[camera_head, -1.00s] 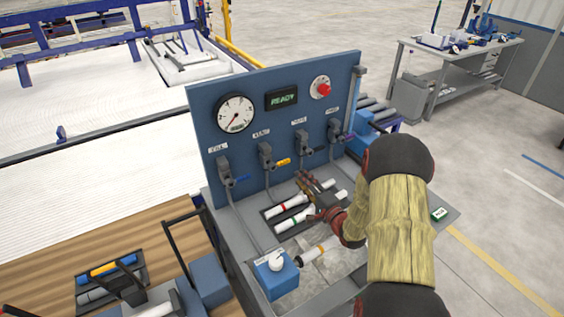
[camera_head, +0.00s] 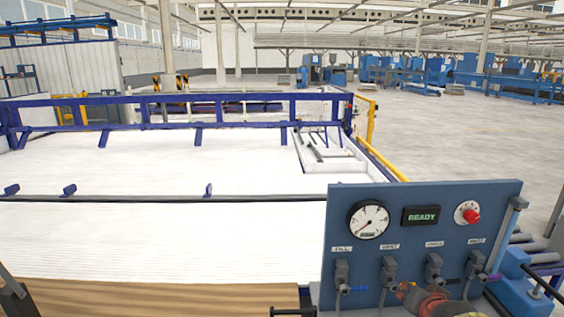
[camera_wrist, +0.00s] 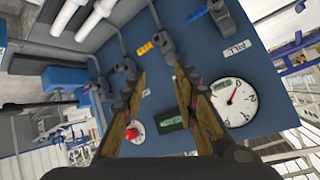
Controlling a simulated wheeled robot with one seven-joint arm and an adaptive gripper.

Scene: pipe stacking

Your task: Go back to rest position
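My gripper (camera_wrist: 160,78) is open in the wrist view, its two brown-and-black fingers apart with nothing between them. It faces the blue test panel (camera_wrist: 215,60), which appears tilted there. In the head view, part of my arm shows at the bottom edge in front of the panel (camera_head: 455,245), mostly cut off. The panel carries a round gauge (camera_head: 369,220), a green READY display (camera_head: 421,216), a red knob (camera_head: 471,215) and a row of valves (camera_head: 389,272). White pipes (camera_wrist: 68,14) show at the wrist view's top left.
A large white conveyor bed (camera_head: 150,235) with a blue rail frame (camera_head: 230,105) lies behind the panel to the left. A wooden surface (camera_head: 160,298) is at the bottom left. Open grey floor (camera_head: 450,135) lies at the back right. The bench top is out of the head view.

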